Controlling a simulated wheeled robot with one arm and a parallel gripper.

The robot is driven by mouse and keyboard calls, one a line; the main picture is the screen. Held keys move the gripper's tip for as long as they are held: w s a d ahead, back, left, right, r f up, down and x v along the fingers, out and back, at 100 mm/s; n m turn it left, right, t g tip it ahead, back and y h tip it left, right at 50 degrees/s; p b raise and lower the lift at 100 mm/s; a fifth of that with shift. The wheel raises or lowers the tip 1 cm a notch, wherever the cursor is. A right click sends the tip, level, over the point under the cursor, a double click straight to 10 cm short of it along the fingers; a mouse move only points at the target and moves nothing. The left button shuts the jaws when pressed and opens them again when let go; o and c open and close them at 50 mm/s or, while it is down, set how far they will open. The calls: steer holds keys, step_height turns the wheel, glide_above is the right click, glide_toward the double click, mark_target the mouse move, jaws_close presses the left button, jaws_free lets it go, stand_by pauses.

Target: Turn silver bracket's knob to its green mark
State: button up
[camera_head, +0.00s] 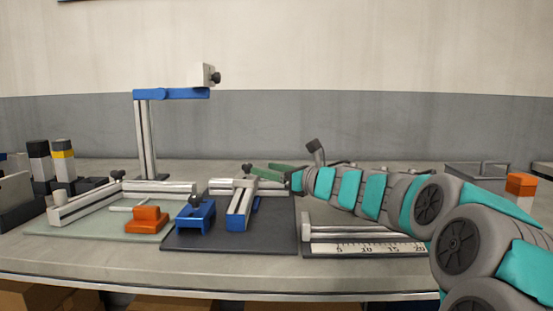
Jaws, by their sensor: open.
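Several silver-coloured parts carry dark knobs, and I cannot tell for sure which one is the silver bracket. A small silver block (207,73) on the tall stand's blue arm has a black knob (216,78) facing right. A silver rail frame (90,203) at left has a black knob (117,175), and a silver rail piece (232,185) in the middle has a dark knob (247,169). No green mark is clear at this size. My gripper (266,171) has green fingers, open, reaching left just right of the middle dark knob. Contact is unclear.
A blue clamp (197,215) and a blue-ended rail (240,210) stand on the dark mat (275,235). An orange block (147,219) lies left. A ruler (360,247) lies below my arm. A grey tray (478,178) is at right. The table's front strip is clear.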

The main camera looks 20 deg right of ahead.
mark_target(251, 166)
steer(key=shift+w+a, duration=0.1)
steer(key=shift+a, duration=0.1)
steer(key=shift+p+x, duration=0.95)
steer(key=shift+x, duration=2.8)
jaws_close()
